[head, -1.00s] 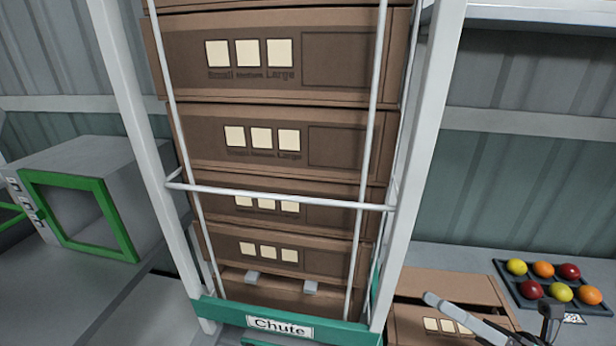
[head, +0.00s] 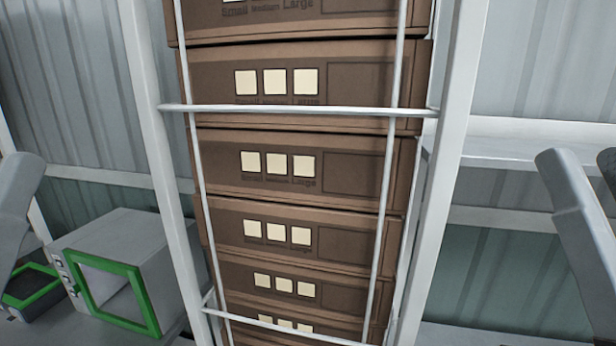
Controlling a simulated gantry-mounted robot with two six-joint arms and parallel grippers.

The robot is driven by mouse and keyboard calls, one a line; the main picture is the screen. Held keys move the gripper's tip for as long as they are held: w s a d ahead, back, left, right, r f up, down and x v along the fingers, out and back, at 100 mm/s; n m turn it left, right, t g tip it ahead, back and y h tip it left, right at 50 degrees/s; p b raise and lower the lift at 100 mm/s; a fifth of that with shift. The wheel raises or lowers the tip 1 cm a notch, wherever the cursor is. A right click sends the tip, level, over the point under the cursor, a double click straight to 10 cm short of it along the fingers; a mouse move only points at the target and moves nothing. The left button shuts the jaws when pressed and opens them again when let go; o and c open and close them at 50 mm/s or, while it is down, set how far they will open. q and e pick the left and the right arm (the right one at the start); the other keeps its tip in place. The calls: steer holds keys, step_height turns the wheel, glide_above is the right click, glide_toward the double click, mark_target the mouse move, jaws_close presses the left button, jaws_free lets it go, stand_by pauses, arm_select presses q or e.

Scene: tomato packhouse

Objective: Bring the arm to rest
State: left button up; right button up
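Neither gripper shows in the head view. A grey link of my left arm (head: 18,205) stands at the left edge. Grey links of my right arm (head: 585,225) stand at the right edge. Whatever the grippers hold or touch is outside the picture.
A tall white-framed rack (head: 455,150) holds a stack of brown cardboard boxes (head: 350,170) behind thin white bars. A grey box with a green-rimmed opening (head: 150,300) stands at the lower left. A pale shelf (head: 500,150) is behind my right arm.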

arm_select(q)
step_height(320, 180, up, 32)
steer(key=p, duration=2.9)
arm_select(e)
step_height(320, 180, up, 32)
